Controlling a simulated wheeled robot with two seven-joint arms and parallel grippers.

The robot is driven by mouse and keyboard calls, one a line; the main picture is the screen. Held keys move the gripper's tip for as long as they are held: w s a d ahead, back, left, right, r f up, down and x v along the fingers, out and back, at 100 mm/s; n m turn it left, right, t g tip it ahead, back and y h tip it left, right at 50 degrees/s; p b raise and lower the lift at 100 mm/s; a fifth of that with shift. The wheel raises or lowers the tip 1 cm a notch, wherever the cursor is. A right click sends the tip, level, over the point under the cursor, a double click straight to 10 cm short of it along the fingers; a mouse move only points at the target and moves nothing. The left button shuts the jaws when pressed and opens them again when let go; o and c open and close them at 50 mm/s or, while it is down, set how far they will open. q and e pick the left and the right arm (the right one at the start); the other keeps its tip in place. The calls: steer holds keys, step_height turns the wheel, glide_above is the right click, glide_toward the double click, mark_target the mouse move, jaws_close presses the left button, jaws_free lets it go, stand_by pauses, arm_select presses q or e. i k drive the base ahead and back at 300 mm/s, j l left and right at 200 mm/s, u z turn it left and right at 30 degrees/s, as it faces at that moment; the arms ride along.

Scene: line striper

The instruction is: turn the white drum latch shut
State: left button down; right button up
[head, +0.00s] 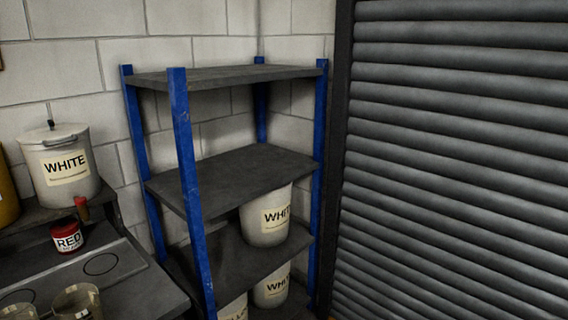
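A white drum (62,170) with a "WHITE" label stands on a raised ledge at the left. Its lid is on, and a small dark part (51,125) sticks up from the top of the lid. I cannot tell whether this is the latch or how it is turned. More white drums labelled "WHITE" stand on the shelf unit, one on a lower shelf (265,222) and one near the floor (271,290). Neither of my grippers is in view.
A blue-post shelf unit (190,190) stands in the corner, its upper two boards bare. A red "RED" pot (67,237) and two clear cups (78,303) (18,312) are at the lower left, by a grey bench (143,290). A ribbed shutter (450,150) fills the right.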

mark_target(51, 124)
steer(key=u, duration=1.3)
steer(key=i+j+u, duration=0.3)
steer(key=i+u, duration=0.15)
steer(key=i, duration=0.2)
steer(key=i+u, duration=0.45)
steer(key=i, duration=0.25)
